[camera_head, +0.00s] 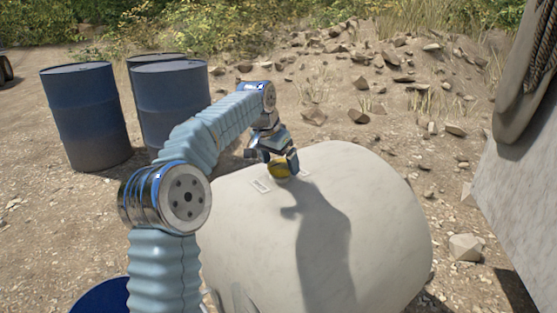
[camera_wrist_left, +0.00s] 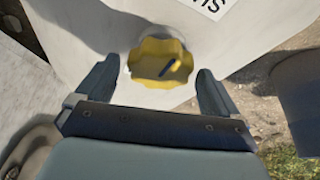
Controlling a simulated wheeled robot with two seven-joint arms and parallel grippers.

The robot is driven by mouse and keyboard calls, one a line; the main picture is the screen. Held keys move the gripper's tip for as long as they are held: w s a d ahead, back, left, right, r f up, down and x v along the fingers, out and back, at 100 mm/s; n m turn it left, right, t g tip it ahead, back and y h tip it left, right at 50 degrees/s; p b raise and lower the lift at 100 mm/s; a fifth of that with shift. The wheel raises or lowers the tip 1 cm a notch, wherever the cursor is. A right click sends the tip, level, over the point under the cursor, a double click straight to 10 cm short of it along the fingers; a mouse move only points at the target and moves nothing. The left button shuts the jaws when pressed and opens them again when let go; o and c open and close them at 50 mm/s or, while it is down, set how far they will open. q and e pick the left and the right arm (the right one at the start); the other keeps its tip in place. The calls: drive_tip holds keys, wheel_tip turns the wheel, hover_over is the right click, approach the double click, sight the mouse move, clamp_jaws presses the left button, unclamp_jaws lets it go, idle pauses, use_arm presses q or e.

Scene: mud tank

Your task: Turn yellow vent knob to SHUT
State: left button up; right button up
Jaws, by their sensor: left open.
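The yellow vent knob (camera_head: 279,170) sits on top of the pale rounded tank (camera_head: 380,215). In the left wrist view the knob (camera_wrist_left: 160,62) has a scalloped rim and a dark blue pointer mark slanting toward the upper right. A white label (camera_wrist_left: 212,6) with partly cut-off dark letters lies above and right of it. My left gripper (camera_head: 279,160) is over the knob. In the left wrist view my left gripper (camera_wrist_left: 158,85) is open, one finger on each side of the knob, with gaps visible. My right gripper is not in view.
Small white label plates (camera_head: 261,185) lie beside the knob on the tank. Blue drums (camera_head: 85,115) stand at the left. A pale slab with draped cloth (camera_head: 520,150) stands at the right. Stony ground and rubble (camera_head: 370,75) lie behind.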

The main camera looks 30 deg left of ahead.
use_arm(q)
drive_tip(key=v, duration=1.3)
drive_tip(key=shift+r, duration=0.4)
drive_tip(key=shift+s, duration=0.1)
